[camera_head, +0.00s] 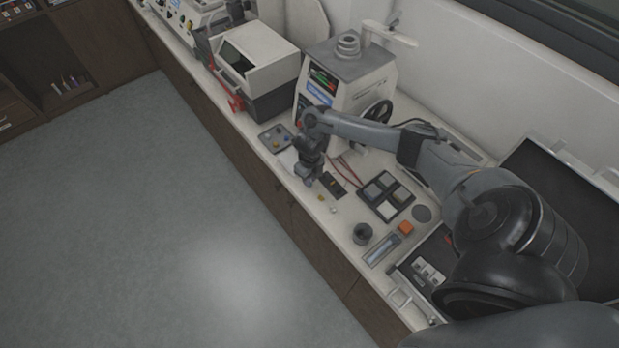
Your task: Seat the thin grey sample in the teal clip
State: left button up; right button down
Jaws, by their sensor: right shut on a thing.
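My right gripper (308,180) points down over the front part of the bench, in front of the mounting press (345,80). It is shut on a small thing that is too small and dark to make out. I cannot pick out the thin grey sample or the teal clip with certainty at this size. A small dark plate (334,185) lies just right of the gripper. Tiny pale and yellowish pieces (333,210) lie on the bench top nearer the front edge. My left gripper is not in view.
A tray of square pads (386,180), a dark round pot (362,233) and an orange block (406,228) stand to the right. The bench front (345,262) drops to open floor.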

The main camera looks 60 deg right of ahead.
jog(key=c, duration=0.7)
grip_release()
jog(key=shift+r, duration=0.1)
jog(key=shift+r, duration=0.15)
jog(key=shift+r+p, duration=1.95)
jog(key=shift+r, duration=0.25)
jog(key=shift+r+p, duration=0.85)
jog(key=shift+r, duration=0.25)
jog(key=shift+a, duration=0.15)
